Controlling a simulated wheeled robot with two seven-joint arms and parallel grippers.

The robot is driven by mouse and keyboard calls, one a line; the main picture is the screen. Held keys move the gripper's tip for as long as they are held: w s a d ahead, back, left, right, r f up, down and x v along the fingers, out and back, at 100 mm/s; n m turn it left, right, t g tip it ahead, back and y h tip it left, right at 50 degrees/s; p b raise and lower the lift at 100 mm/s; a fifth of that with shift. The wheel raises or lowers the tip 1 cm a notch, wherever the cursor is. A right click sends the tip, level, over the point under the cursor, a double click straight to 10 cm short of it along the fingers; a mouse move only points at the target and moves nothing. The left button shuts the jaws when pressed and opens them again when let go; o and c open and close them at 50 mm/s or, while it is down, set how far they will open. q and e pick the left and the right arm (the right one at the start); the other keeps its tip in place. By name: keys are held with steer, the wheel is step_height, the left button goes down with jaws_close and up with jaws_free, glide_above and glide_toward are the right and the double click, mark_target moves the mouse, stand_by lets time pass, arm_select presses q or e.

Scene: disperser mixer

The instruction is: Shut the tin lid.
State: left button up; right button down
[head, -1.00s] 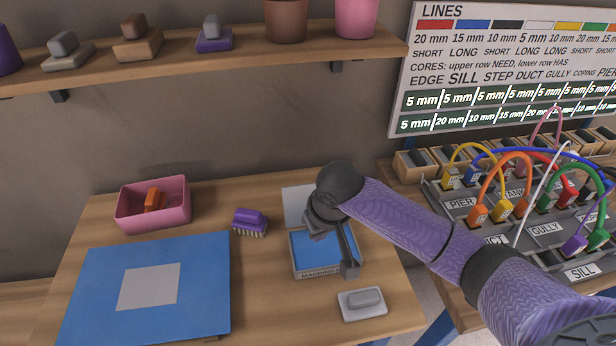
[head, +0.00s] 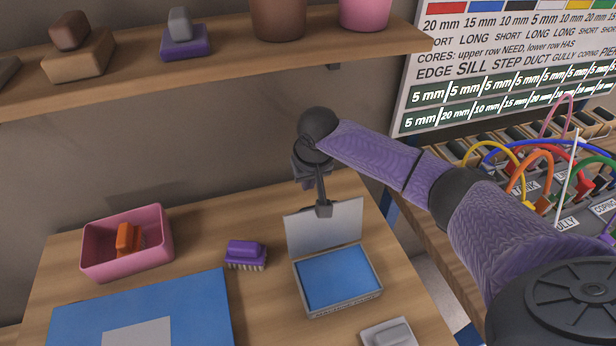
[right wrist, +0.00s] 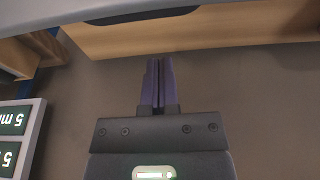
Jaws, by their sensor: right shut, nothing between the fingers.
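The tin (head: 338,280) stands on the table right of centre in the head view, with a blue inside. Its grey lid (head: 325,230) stands open, upright at the tin's back edge. My right gripper (head: 323,210) is at the lid's top edge in the head view; whether it touches the lid I cannot tell. It is shut and empty, its fingers (right wrist: 159,82) together in the right wrist view. The tin and lid do not show in the right wrist view. My left gripper is not in view.
A purple brush (head: 246,254) stands left of the tin, and a pink bin (head: 128,243) with an orange item is farther left. A blue mat (head: 190,300) lies at front left. A grey block on a tray (head: 390,334) is at front right. A shelf (head: 225,50) runs above.

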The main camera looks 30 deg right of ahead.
mark_target(322, 221)
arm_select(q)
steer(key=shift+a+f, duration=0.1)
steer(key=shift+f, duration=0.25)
arm_select(e)
steer(key=s+f, duration=0.2)
steer(key=shift+s+a+f, duration=0.2)
steer(key=shift+a+f, duration=0.1)
steer(key=shift+f, duration=0.05)
